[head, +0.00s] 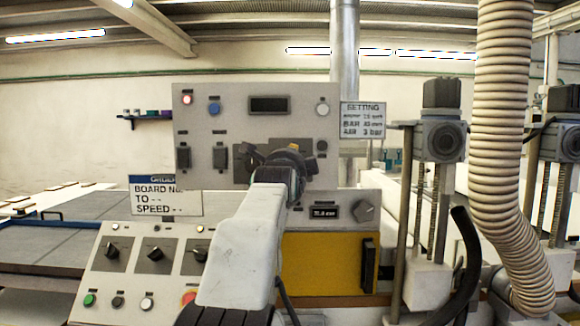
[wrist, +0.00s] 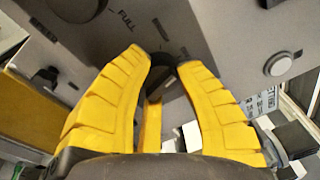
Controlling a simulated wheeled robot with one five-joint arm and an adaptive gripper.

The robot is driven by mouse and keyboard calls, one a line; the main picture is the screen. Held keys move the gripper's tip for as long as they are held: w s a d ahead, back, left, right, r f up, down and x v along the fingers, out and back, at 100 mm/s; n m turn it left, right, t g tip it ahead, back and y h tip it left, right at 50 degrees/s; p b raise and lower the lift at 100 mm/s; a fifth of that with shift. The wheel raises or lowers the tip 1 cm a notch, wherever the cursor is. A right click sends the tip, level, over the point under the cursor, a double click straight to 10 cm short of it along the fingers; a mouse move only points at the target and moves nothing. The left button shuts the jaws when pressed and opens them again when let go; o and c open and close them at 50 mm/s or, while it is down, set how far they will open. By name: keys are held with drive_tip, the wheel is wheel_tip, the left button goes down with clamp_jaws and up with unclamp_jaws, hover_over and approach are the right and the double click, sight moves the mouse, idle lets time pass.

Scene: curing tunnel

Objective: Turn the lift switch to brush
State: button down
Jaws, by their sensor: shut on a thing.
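My gripper (wrist: 162,66) is shut on a dark switch knob (wrist: 163,60) on the grey panel, with one yellow finger on each side of it. The fingers hide much of the knob, and I cannot tell its setting. A word reading FULL (wrist: 125,20) is printed close by, beside another dark round knob (wrist: 78,10). Other small labels near the knob are too blurred to read. In the head view my gripper (head: 289,162) is at the dark plate in the middle of the upright control panel (head: 270,127) and hides the held knob.
A lower sloping console (head: 130,265) with several dark switches and coloured buttons stands at the left. A SETTING sign (head: 363,120), a ribbed hose (head: 505,130) and a motor column (head: 440,140) are at the right.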

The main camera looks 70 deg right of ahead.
drive_tip(key=shift+n+b, duration=0.5)
drive_tip(key=shift+n, duration=1)
drive_tip(key=c, duration=0.8)
unclamp_jaws()
drive_tip(key=v, duration=1.2)
drive_tip(key=shift+o, duration=0.2)
drive_tip(key=shift+f, duration=0.1)
